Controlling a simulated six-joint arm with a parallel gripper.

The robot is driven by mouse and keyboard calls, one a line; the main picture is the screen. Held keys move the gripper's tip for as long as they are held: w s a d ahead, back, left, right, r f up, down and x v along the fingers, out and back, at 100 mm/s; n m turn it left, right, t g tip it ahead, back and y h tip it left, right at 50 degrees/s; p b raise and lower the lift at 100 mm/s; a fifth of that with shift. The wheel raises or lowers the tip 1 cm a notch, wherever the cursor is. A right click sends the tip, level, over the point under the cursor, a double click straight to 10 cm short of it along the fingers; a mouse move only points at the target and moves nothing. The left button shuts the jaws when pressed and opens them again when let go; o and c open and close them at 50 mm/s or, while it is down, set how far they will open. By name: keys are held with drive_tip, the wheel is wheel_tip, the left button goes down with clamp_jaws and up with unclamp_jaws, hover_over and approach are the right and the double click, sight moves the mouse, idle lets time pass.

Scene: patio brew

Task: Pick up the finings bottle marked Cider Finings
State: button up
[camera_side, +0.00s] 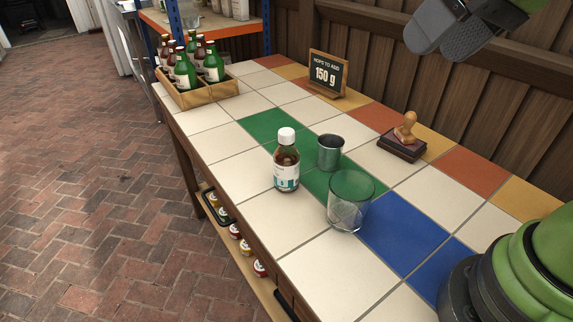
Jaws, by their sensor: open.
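A brown bottle (286,163) with a white cap and a white and teal label stands upright on the tiled table. Its label is too small to read, so I cannot tell if it says Cider Finings. A metal cup (330,152) stands close to its right, and a clear glass (349,201) stands to its front right. My gripper (447,40) is at the top right, high above the table's back edge and well away from the bottle. It is open, with nothing seen between its fingers.
A wooden crate (207,95) of green and brown bottles stands at the table's far left end. A wooden-handled stamp (404,136) sits on a dark pad. Small jars (246,247) sit on a lower shelf. White tiles left of the bottle are clear.

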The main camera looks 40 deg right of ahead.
drive_tip(key=w+a+f+n+g, duration=0.1)
drive_tip(key=w+f+n, duration=0.1)
drive_tip(key=w, duration=0.5)
drive_tip(key=n+g, duration=0.2)
drive_tip(key=n, duration=0.2)
approach(287, 132)
drive_tip(key=shift+h, duration=0.3)
drive_tip(key=x, duration=0.5)
drive_tip(key=shift+s+d, duration=0.1)
drive_tip(key=shift+d, duration=0.05)
drive_tip(key=x, duration=0.5)
drive_tip(key=shift+w+a+f, duration=0.25)
drive_tip(key=shift+a, duration=0.1)
drive_tip(key=shift+c, duration=0.2)
clamp_jaws()
